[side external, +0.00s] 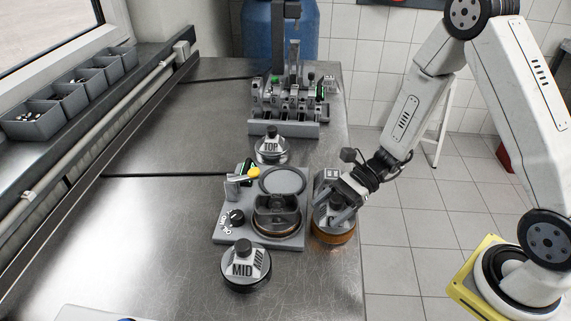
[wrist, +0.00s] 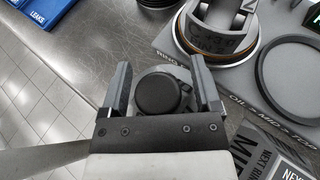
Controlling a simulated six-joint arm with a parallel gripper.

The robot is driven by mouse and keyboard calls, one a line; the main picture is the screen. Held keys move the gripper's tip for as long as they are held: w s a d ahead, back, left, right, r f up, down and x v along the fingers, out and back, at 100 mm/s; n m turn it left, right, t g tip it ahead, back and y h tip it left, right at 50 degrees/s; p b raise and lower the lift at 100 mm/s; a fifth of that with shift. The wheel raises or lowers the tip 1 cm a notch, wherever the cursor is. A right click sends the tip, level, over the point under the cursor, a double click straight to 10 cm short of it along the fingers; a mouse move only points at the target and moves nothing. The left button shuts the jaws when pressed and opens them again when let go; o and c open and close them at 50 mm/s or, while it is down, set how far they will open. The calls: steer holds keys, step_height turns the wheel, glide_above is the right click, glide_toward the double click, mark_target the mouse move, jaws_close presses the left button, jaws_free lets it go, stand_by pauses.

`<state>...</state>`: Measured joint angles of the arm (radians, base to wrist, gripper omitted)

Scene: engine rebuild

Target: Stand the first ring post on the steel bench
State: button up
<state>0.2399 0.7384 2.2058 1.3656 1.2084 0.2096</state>
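A ring post with an amber base (side external: 333,237) stands upright on the steel bench (side external: 150,225), at the bench's right edge beside the grey fixture plate. My gripper (side external: 340,208) is lowered over its top from the right. In the wrist view, a round black knob (wrist: 158,92) sits between the two spread fingers of my gripper (wrist: 160,85), with visible gaps on both sides. The post's label is mostly hidden. Two other posts stand on the bench, one marked TOP (side external: 271,148) behind the plate and one marked MID (side external: 245,268) in front.
The fixture plate (side external: 225,205) carries a piston (side external: 277,212), an empty ring seat, a dial and a yellow-tipped lever. A grey rack (side external: 285,128) stands at the back. A blue LEAKS tray (wrist: 37,12) shows in the wrist view. The bench's left side is clear.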

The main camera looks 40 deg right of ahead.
steer(key=shift+r, duration=0.2)
steer(key=v, duration=1.2)
stand_by(0.6)
steer(key=s+a+n+h, duration=0.1)
steer(key=n+h, duration=0.3)
steer(key=n, duration=0.2)
steer(key=s+n+h, duration=0.2)
steer(key=n+h, duration=0.3)
steer(key=n, duration=0.1)
steer(key=s+a+n+t+h, duration=0.1)
steer(key=n+h, duration=0.3)
steer(key=n, duration=0.3)
steer(key=shift+s+a+r, duration=0.25)
steer(key=shift+a+r, duration=0.05)
steer(key=shift+r, duration=0.1)
